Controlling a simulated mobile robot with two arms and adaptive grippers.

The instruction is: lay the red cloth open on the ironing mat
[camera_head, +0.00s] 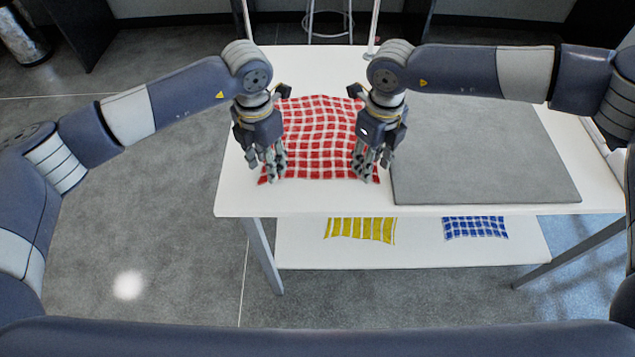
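The red cloth (318,140) with a white check lies spread on the white table, left of the ironing mat. Its surface is slightly rippled. The grey ironing mat (485,150) lies flat on the right part of the table and is bare. My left gripper (267,176) points down at the cloth's near left corner. My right gripper (371,176) points down at the cloth's near right corner, close to the mat's left edge. The fingers of both are small and dark here, and I cannot tell whether they are closed on the cloth.
The white table (300,202) has a lower shelf (410,257) holding a yellow striped cloth (360,229) and a blue checked cloth (475,227). A stool (330,36) stands behind the table. A metal bin (22,35) is at far left. The floor left of the table is clear.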

